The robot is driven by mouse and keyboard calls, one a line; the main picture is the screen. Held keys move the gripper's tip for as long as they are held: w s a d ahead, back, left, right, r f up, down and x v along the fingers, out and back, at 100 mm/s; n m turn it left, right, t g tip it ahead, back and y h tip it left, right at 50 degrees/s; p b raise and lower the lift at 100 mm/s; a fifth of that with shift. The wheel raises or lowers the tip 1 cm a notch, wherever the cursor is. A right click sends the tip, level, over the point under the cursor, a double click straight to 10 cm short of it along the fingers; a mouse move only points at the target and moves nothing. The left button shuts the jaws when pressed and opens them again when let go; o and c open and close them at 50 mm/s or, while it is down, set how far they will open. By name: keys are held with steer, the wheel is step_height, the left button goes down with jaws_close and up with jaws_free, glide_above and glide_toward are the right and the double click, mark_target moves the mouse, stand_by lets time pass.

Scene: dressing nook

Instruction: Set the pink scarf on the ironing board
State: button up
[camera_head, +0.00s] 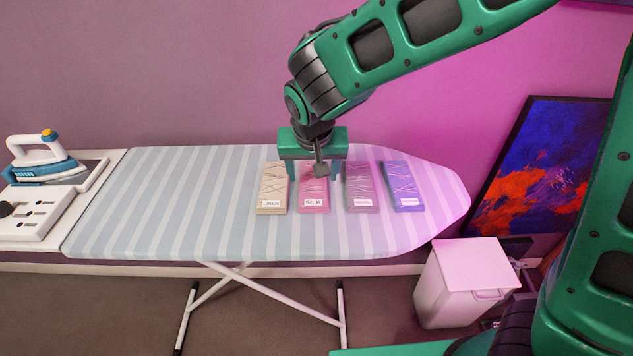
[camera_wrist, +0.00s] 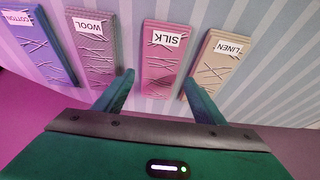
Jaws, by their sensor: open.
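A pink flat oblong piece with a white SILK label (camera_head: 313,192) lies on the striped ironing board (camera_head: 180,205); it also shows in the wrist view (camera_wrist: 160,65). It is the only pink piece on the board, with thin crease-like lines on top; I cannot tell for sure that it is a folded scarf. My gripper (camera_head: 313,170) is open above the far end of this piece. In the wrist view my fingertips (camera_wrist: 157,82) are on either side of its far end, and nothing shows held between them. Whether they touch it is unclear.
A beige LINEN piece (camera_head: 272,190) lies left of the pink one; a grey-mauve WOOL piece (camera_head: 361,190) and a blue-violet COTTON piece (camera_head: 403,188) lie right. An iron (camera_head: 42,160) stands at the left. The board's left half is clear. A white bin (camera_head: 465,285) stands below right.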

mark_target(313, 182)
steer(key=shift+x, duration=1.85)
steer(key=c, duration=0.9)
